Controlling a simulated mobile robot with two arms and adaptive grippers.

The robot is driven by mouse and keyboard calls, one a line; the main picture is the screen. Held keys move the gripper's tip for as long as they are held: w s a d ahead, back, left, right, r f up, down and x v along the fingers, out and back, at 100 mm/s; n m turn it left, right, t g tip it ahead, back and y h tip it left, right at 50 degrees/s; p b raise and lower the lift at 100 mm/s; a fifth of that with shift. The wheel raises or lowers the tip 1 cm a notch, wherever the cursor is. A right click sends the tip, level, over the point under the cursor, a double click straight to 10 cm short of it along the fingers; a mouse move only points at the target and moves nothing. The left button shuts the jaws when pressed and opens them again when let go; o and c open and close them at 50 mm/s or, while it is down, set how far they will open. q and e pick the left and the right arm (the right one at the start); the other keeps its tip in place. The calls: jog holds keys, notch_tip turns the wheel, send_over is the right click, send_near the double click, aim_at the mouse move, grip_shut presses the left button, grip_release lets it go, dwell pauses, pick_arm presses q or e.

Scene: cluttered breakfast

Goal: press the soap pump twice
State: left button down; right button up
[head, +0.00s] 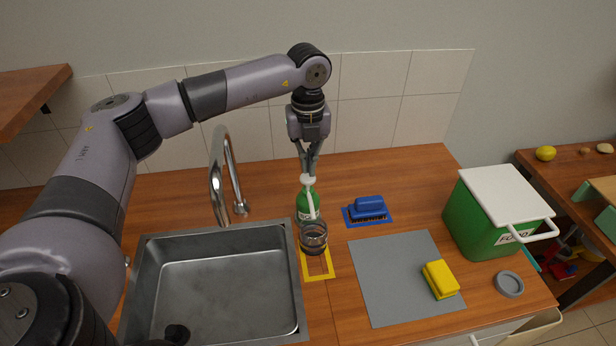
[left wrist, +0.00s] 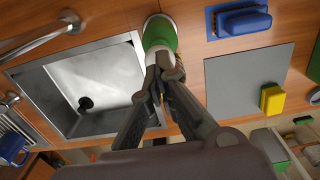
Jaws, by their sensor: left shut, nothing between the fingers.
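A green soap bottle (head: 306,205) with a white pump head (head: 308,181) stands upright behind the right edge of the sink. In the left wrist view the shut fingertips (left wrist: 165,66) overlap the white pump top (left wrist: 158,55) of the green bottle (left wrist: 159,30). I cannot tell whether they touch it. My right gripper is not in view.
A steel sink (head: 220,236) with a curved tap (head: 216,175) lies left of the bottle. A blue brush (head: 368,208), a grey mat (head: 385,270) with a yellow sponge (head: 440,279), and a green bin (head: 480,215) with a white lid stand to the right.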

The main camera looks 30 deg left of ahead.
pick_arm(q)
jog(key=shift+r, duration=0.1)
notch_tip(320, 180, up, 6)
jog(key=p, duration=0.3)
jog(key=shift+p, duration=0.3)
dwell(0.4)
